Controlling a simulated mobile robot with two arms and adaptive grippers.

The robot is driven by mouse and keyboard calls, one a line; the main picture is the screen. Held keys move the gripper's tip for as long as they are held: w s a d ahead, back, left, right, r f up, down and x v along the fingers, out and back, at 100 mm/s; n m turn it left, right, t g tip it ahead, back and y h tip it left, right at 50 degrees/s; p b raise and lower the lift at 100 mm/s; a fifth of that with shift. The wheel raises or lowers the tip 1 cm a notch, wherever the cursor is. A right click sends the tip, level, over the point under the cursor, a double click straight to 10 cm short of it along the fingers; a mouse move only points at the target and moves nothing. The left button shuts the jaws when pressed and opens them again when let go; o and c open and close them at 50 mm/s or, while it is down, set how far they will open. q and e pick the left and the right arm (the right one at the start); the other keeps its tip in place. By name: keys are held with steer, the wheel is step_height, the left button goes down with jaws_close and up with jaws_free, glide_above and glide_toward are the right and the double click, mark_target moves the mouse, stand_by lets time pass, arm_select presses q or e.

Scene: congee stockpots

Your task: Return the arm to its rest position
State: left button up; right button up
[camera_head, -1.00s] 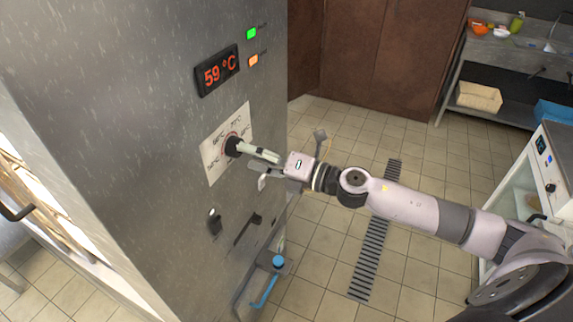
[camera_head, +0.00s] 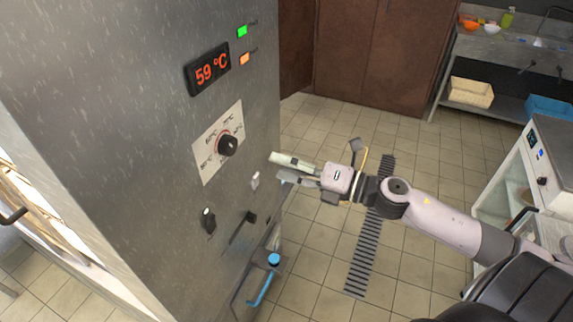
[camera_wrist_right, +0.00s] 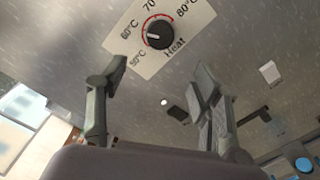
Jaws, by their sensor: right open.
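My right gripper (camera_head: 281,169) is open and empty, apart from the steel cabinet front (camera_head: 150,130). The black heat knob (camera_head: 228,145) sits on a white dial plate (camera_head: 207,160), up and left of the fingertips in the head view. In the right wrist view the knob (camera_wrist_right: 159,33) shows above and between the two spread fingers (camera_wrist_right: 155,85), with a red arc and temperature marks around it. The display (camera_head: 208,69) reads 59 °C. A green light (camera_head: 242,32) and an orange light (camera_head: 244,58) are lit. My left gripper is not in view.
Small switches (camera_head: 208,221) and a blue-handled part (camera_head: 262,288) are low on the cabinet. A white appliance (camera_head: 550,165) stands at the right. A steel sink counter (camera_head: 500,48) is at the back. The tiled floor around the drain grate (camera_head: 370,235) is clear.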

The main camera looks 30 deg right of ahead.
stand_by(0.4)
